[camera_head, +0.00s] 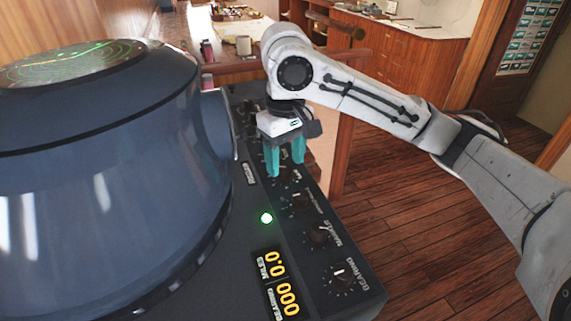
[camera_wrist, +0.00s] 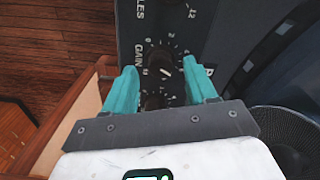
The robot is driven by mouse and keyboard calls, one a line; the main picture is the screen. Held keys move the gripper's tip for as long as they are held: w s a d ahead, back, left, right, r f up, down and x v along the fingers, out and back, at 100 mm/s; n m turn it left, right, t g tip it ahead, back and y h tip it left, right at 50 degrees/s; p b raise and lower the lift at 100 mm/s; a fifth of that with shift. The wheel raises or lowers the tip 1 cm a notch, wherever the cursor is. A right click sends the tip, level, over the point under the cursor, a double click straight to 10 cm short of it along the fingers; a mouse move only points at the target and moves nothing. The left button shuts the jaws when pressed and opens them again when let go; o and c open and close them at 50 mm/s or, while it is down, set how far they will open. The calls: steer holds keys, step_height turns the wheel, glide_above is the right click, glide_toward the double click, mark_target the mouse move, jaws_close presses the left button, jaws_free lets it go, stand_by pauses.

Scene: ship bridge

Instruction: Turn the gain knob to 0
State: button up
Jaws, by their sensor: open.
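The gain knob (camera_wrist: 160,60) is a dark round knob on the black console panel. The word GAIN is printed to its left in the wrist view, with a ring of numbers around it. A white pointer mark shows on its lower right side. My gripper (camera_wrist: 162,72) is open, its two teal fingers on either side of the knob area with gaps. I cannot tell whether either finger touches the knob. In the head view my gripper (camera_head: 285,165) points down over the row of knobs and partly hides the gain knob.
Another dark knob (camera_wrist: 155,99) sits close below, between the fingers. Nearer knobs include marker (camera_head: 320,235) and bearing (camera_head: 340,276). A large blue radar housing (camera_head: 110,170) stands left of the row. A wooden rail (camera_head: 343,155) stands to the right.

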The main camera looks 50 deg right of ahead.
steer(key=shift+f, duration=0.8)
steer(key=shift+c, duration=0.2)
steer(key=c, duration=1)
